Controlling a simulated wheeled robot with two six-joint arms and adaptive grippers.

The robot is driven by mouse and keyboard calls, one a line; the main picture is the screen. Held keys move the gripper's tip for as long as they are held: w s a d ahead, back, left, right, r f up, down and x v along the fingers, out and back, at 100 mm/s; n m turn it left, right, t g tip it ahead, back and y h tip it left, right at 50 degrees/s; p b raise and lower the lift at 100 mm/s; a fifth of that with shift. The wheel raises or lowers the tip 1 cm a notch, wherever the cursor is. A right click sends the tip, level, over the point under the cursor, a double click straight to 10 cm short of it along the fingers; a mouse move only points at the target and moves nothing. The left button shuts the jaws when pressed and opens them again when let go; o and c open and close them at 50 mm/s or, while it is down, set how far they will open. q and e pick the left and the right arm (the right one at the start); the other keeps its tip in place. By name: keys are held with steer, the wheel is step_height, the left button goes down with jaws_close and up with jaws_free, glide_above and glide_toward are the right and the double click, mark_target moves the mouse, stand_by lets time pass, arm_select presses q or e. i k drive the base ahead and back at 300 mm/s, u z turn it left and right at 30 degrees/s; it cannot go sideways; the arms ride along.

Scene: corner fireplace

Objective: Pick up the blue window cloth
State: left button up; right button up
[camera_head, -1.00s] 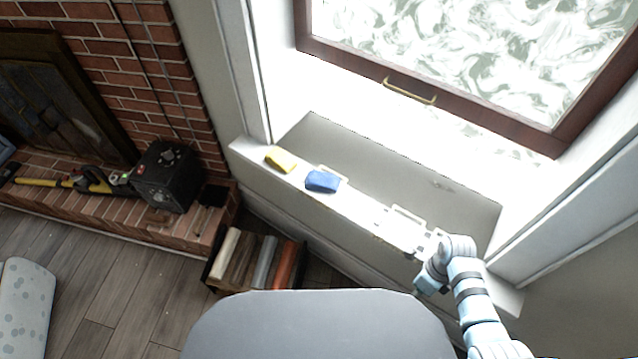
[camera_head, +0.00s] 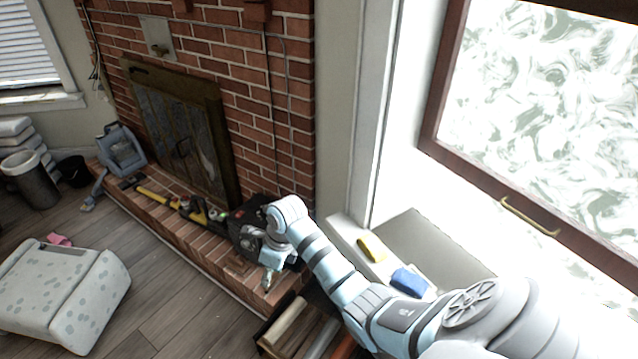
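The blue window cloth (camera_head: 408,281) lies on the white window sill (camera_head: 349,232), just right of and nearer than a yellow cloth (camera_head: 371,247). My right arm comes in from the lower right and passes close in front of the blue cloth in the picture. My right gripper (camera_head: 268,281) hangs well to the left of the cloth, in front of the brick hearth, apart from the sill. It is small and seen nearly edge-on, so its opening is unclear. My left gripper is not in view.
The fireplace's brick hearth (camera_head: 185,236) holds a black box and yellow-handled tools. A wooden crate of logs (camera_head: 285,322) stands below the sill, partly behind my arm. A spotted white ottoman (camera_head: 70,295) stands at lower left. The window frame (camera_head: 480,185) has a brass handle.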

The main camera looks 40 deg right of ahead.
mark_target(405, 281)
steer(key=u, duration=0.9)
steer(key=k, duration=1.1)
steer(key=z, duration=1.5)
steer(key=i, duration=0.5)
